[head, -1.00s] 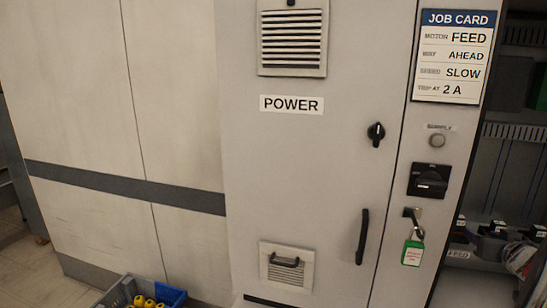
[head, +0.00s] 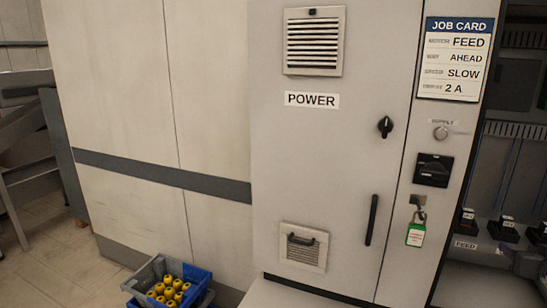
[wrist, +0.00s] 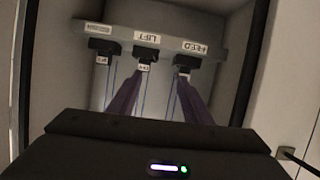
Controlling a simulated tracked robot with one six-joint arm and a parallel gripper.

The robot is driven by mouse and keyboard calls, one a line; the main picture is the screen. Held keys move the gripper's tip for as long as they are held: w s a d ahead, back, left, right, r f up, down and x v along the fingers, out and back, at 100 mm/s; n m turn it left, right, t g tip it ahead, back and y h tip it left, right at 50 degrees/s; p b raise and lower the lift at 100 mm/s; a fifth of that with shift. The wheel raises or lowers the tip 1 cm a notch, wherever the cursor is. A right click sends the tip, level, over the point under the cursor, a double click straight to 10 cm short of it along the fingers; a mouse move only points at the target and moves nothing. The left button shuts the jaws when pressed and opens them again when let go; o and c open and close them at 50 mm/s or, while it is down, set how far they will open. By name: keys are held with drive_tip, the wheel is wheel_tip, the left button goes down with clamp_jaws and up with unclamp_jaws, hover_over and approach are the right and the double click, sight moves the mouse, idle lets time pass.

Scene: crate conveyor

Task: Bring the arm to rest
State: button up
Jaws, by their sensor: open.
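My gripper (wrist: 160,76) shows in the wrist view, its two dark fingers apart with nothing between them. Beyond the fingertips is a pale rail with black blocks (wrist: 187,62) and upside-down labels, among them FEED and LIFT. I cannot tell how far the fingertips are from the blocks. In the head view the open cabinet bay (head: 508,155) at the right edge holds similar black blocks (head: 504,230) with a FEED label.
The grey POWER cabinet door (head: 335,165) is shut, with a handle (head: 372,220). A JOB CARD (head: 456,58) hangs beside it. A blue-grey crate (head: 200,278) of yellow-topped items stands on open floor (head: 60,268).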

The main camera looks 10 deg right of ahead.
drive_tip(key=s+d+f+m+g+h, duration=0.25)
drive_tip(key=s+f+g, duration=0.25)
drive_tip(key=s, duration=0.3)
drive_tip(key=s+a+f+g, duration=0.1)
drive_tip(key=s+a+g, duration=0.1)
drive_tip(key=a, duration=0.2)
drive_tip(key=s+a+r+n+y, duration=0.1)
drive_tip(key=a+n+y, duration=0.3)
drive_tip(key=a, duration=2.2)
drive_tip(key=s+a+r+n+y, duration=0.1)
drive_tip(key=a+n+y, duration=0.3)
drive_tip(key=a, duration=2.2)
drive_tip(key=shift+r+t+y, duration=0.4)
drive_tip(key=shift+y, duration=0.45)
